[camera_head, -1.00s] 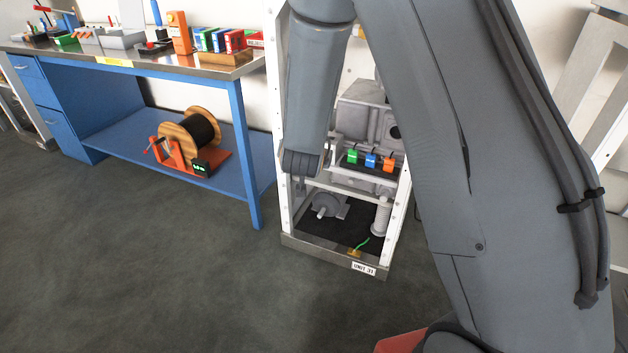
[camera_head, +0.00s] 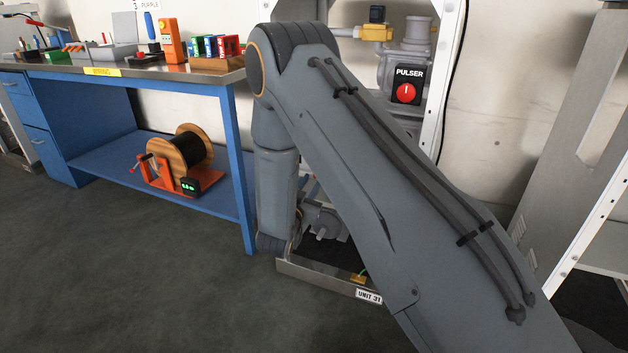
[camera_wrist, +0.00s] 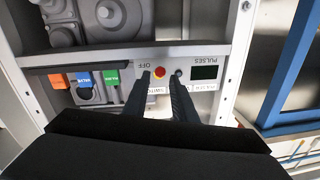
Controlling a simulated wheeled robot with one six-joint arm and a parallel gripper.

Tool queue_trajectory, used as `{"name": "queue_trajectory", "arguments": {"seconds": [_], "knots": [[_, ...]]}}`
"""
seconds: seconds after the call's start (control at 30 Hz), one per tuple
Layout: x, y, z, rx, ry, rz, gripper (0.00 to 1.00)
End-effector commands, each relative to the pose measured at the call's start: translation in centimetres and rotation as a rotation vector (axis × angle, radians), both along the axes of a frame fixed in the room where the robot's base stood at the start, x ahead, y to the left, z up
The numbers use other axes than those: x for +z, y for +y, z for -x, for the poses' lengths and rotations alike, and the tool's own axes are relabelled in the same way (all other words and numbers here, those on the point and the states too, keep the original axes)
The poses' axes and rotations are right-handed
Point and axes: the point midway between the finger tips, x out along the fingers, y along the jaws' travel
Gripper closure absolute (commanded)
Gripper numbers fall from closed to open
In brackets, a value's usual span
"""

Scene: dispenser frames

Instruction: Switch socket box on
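In the wrist view, which is upside down, a grey panel (camera_wrist: 211,96) shows a round red button (camera_wrist: 160,72) beside the word OFF, a dark round control (camera_wrist: 179,73) and a dark display (camera_wrist: 204,73) by the word PULSES. Orange, blue and green tags (camera_wrist: 112,78) sit left of it, by a round socket. I cannot tell which part is the socket box. My gripper (camera_wrist: 160,86) is open and empty, its two dark fingers pointing at the panel near the red button. Contact cannot be told. Labels are partly hidden behind the fingers. My arm hides the panel in the head view.
The white rack (camera_head: 441,75) marked UNIT 31 surrounds the panel, with uprights on both sides. A PULSER box (camera_head: 407,87) with a red knob is higher up. A blue workbench (camera_head: 239,160) with a cable reel (camera_head: 185,153) stands left. Floor in front is clear.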

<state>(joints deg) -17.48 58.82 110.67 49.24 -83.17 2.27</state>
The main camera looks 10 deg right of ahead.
Motion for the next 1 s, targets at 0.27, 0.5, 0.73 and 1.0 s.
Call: {"name": "queue_trajectory", "arguments": {"seconds": [0.27, 0.5, 0.73, 1.0], "knots": [[-0.1, -1.9, -3.1, 0.001, 0.000, -0.001, 0.75], [0.0, -2.3, -3.8, 0.001, 0.001, 0.000, 0.75], [0.0, -2.2, -3.7, 0.001, 0.001, 0.000, 0.89], [0.1, -2.0, -3.7, 0.004, 0.005, -0.003, 1.00]]}}
